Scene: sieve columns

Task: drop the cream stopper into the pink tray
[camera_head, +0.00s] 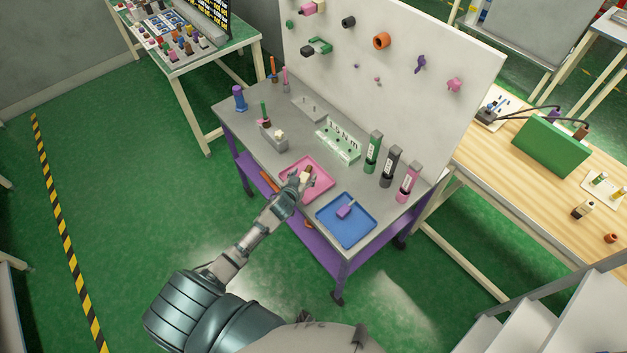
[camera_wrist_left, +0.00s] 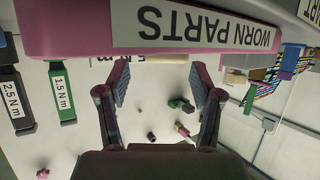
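The pink tray (camera_head: 322,192) lies on the grey workbench; its wall with a WORN PARTS label fills the top of the left wrist view (camera_wrist_left: 75,38), which is upside down. My left gripper (camera_head: 302,179) reaches over the tray from the front left. Its two fingers (camera_wrist_left: 160,85) stand well apart, their tips partly hidden by the tray wall. A cream piece, probably the stopper (camera_wrist_left: 160,57), spans the gap between the fingertips, mostly hidden behind the wall. I cannot tell whether the fingers press on it. My right gripper is out of view.
A blue tray (camera_head: 362,226) with a purple piece lies to the right. Green, dark and pink upright tools (camera_head: 390,166) stand behind it. A pale pegboard (camera_head: 400,90) closes off the back.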

